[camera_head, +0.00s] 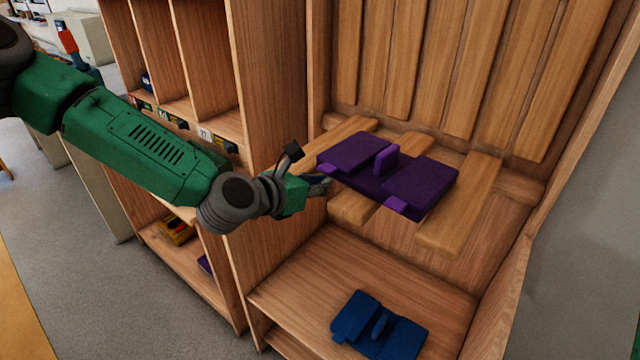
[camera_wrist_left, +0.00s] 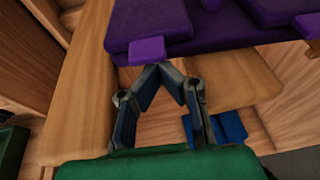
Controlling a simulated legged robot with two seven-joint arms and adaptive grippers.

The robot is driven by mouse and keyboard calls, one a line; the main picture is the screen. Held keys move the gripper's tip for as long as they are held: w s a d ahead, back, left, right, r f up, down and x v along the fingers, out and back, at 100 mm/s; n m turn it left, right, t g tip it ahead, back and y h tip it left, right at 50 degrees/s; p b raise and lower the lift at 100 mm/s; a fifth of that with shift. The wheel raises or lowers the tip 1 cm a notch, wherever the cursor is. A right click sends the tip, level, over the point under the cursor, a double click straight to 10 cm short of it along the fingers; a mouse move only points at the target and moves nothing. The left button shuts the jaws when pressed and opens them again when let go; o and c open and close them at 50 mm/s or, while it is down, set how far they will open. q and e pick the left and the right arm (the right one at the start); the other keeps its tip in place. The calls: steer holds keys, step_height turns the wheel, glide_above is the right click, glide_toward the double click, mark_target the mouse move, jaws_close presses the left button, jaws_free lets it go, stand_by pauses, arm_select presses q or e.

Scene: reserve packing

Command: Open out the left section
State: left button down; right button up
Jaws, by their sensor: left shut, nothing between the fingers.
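A purple folding piece (camera_head: 373,182) lies on the wooden slats of a shelf. Its left section (camera_head: 357,152) and right section (camera_head: 420,186) are folded over the middle, with an upright purple tab (camera_head: 386,159) between them. A small tab (camera_head: 327,170) juts out at the left section's front edge; this tab also shows in the left wrist view (camera_wrist_left: 147,50). My left gripper (camera_head: 326,183) is shut and empty, just in front of this tab. In the left wrist view, its fingertips (camera_wrist_left: 160,68) meet right below the tab; I cannot tell whether they touch it. My right gripper is out of view.
A blue folding piece (camera_head: 378,328) lies on the lower shelf (camera_head: 290,290). Wooden slats (camera_head: 455,215) with gaps between them carry the purple piece. A cubby unit (camera_head: 262,90) stands left, with a yellow-red item (camera_head: 177,231) low inside. A side wall closes off the right.

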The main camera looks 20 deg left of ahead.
arm_select(q)
steer(key=shift+d+r, duration=0.1)
steer(key=shift+d, duration=0.15)
